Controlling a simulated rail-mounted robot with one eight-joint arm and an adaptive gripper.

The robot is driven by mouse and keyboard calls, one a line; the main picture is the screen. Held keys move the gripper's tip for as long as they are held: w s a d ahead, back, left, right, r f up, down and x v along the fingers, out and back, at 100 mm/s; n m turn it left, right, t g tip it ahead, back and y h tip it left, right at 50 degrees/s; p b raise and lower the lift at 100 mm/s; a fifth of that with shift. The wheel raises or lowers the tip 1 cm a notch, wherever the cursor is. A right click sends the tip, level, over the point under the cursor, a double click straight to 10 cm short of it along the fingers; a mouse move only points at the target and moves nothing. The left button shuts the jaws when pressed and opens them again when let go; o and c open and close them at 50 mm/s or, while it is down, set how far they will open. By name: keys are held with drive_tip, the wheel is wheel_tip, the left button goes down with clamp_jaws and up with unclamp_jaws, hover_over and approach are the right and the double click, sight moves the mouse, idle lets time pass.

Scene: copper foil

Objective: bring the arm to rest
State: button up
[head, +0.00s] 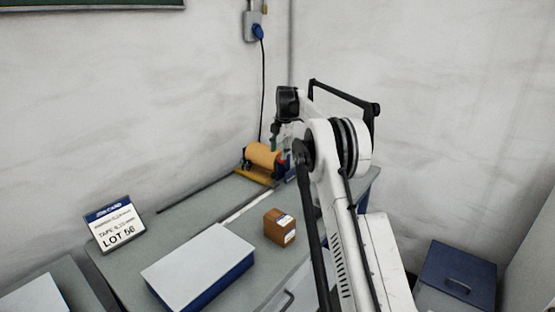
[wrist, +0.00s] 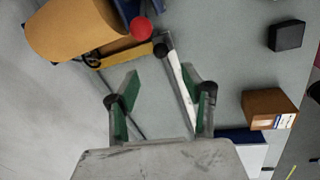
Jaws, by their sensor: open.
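My arm reaches over the grey bench from the right in the head view. My gripper (wrist: 160,84) shows in the wrist view with its two green-padded fingers spread apart and nothing between them. In the head view only a small part of it (head: 275,138) shows, above and next to the copper-coloured foil roll (head: 263,155). The roll lies on a holder with blue ends and a yellow base; it also shows at the upper left of the wrist view (wrist: 75,28), beyond the fingers. A red knob (wrist: 141,28) is on the holder's end.
A brown box with a label (head: 280,227) stands on the bench (head: 196,205). A blue box with a white top (head: 199,265) lies in front, and a lot card (head: 115,224) stands at left. A black block (wrist: 286,36) is right of the fingers. Walls close off the back.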

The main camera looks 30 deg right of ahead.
drive_tip(key=shift+r, duration=0.2)
idle(0.4)
drive_tip(key=s+a+r+m+t, duration=0.1)
drive_tip(key=s+a+r+m, duration=0.4)
drive_tip(key=s+a+r, duration=0.45)
drive_tip(key=s+a+r+m+t, duration=0.1)
drive_tip(key=s+a+r+m, duration=0.3)
drive_tip(key=s, duration=0.3)
drive_tip(key=s+a+r+m, duration=0.1)
drive_tip(key=s+a+r, duration=0.3)
drive_tip(key=s+a, duration=0.25)
drive_tip(key=s+a+f+m+t, duration=0.1)
drive_tip(key=s+a+m, duration=0.2)
drive_tip(key=s, duration=0.6)
drive_tip(key=s+a+f+m+t, duration=0.1)
drive_tip(key=s+a+m, duration=0.2)
drive_tip(key=s, duration=0.5)
drive_tip(key=s+a+f+m, duration=0.2)
drive_tip(key=s+f, duration=0.3)
drive_tip(key=s, duration=0.2)
drive_tip(key=s+a+f+m+t, duration=0.1)
drive_tip(key=s+a+f+m, duration=0.1)
drive_tip(key=s+f, duration=0.3)
drive_tip(key=s, duration=0.2)
drive_tip(key=shift+s+m+b, duration=0.3)
drive_tip(key=shift+b, duration=0.1)
drive_tip(key=shift+f, duration=0.1)
drive_tip(key=shift+c, duration=0.2)
